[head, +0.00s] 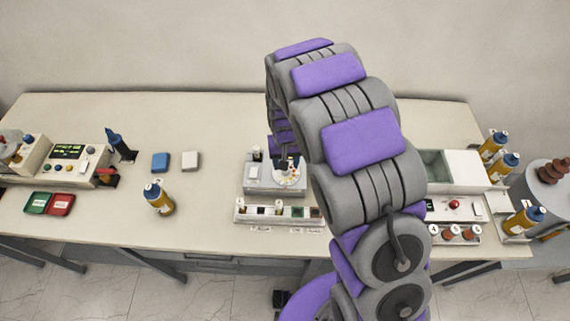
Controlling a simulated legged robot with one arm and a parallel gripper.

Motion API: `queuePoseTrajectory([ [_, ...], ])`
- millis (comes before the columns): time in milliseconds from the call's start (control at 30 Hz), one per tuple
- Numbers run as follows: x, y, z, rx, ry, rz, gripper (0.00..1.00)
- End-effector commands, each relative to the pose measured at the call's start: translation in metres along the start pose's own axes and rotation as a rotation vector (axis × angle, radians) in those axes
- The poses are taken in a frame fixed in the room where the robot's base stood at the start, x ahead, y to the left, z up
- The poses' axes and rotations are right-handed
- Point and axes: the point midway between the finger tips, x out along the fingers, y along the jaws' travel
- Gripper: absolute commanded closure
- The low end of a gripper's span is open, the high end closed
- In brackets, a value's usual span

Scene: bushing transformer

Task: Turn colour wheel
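The colour wheel (289,176) looks like a small pale disc on a grey instrument (262,180) at the middle of the table. My arm, grey with purple pads, arches over the table and comes down behind its own upper links toward this instrument. My gripper (290,162) is only a small dark shape at or just above the wheel. Its fingers are too small and too covered to tell whether they are open or shut, or whether they touch the wheel.
A rack of small vials (277,212) stands in front of the instrument. A white box (462,170) and several bottles are right.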

Motion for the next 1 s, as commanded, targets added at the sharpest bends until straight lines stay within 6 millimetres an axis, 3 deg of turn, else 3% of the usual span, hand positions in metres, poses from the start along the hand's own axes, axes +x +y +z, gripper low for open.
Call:
queuePoseTrajectory([
  [300, -0.075, -0.001, -0.003, -0.001, 0.008, 0.000, 0.49],
  [600, -0.129, -0.002, -0.004, 0.000, 0.007, 0.000, 0.49],
  [800, -0.144, -0.002, -0.002, 0.000, 0.003, 0.001, 0.49],
  [1000, -0.146, -0.002, -0.002, 0.000, 0.002, 0.001, 0.49],
])
